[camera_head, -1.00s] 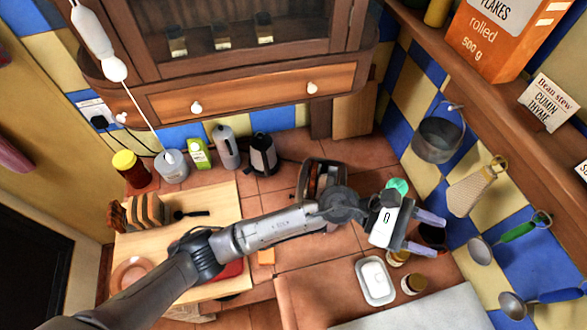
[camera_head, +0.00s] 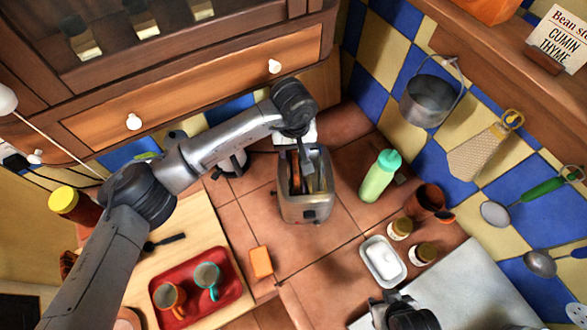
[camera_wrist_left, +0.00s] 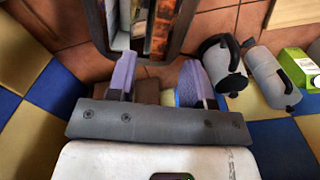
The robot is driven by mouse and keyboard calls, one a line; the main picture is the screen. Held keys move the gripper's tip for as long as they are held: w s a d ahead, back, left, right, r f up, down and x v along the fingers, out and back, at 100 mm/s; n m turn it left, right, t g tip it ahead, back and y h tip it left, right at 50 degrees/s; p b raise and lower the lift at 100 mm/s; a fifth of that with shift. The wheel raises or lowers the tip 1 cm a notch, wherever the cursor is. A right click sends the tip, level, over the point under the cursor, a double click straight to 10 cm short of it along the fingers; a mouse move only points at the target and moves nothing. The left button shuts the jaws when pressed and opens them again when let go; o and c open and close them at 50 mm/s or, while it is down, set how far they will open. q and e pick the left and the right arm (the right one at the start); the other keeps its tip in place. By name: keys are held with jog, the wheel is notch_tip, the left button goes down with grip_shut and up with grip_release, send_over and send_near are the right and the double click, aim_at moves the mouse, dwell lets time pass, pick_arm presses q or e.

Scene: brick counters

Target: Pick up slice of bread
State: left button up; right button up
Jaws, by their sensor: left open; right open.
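A toaster (camera_head: 306,205) with a metal body stands on the tiled counter, with a brown slice of bread (camera_head: 296,180) in its slot. My left gripper (camera_head: 307,160) is above the far part of the toaster, its fingers partly hidden. In the left wrist view my left gripper (camera_wrist_left: 158,80) is open and empty, its purple fingers apart near the toaster's edge (camera_wrist_left: 95,25). There the brown bread (camera_wrist_left: 160,28) shows in the slot beyond the fingers. My right gripper (camera_head: 400,314) shows only in part at the bottom edge; it is open.
A green bottle (camera_head: 379,176) and a brown mug (camera_head: 427,201) stand right of the toaster. A white butter dish (camera_head: 383,262) and small jars are nearer. A red tray (camera_head: 233,290) with two cups is at left. The cabinet (camera_head: 200,95) is close behind my left arm.

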aim_at(295, 163)
pick_arm(q)
jog(key=shift+f, duration=1.45)
jog(key=f+p, duration=0.1)
jog(key=f, duration=0.1)
jog(key=s+f, duration=0.1)
jog(key=f, duration=0.1)
jog(key=shift+d+f+p, duration=0.2)
jog(key=shift+p, duration=0.15)
jog(key=shift+w+f, duration=0.1)
jog(key=shift+f, duration=0.3)
jog(key=shift+c, duration=0.4)
grip_shut()
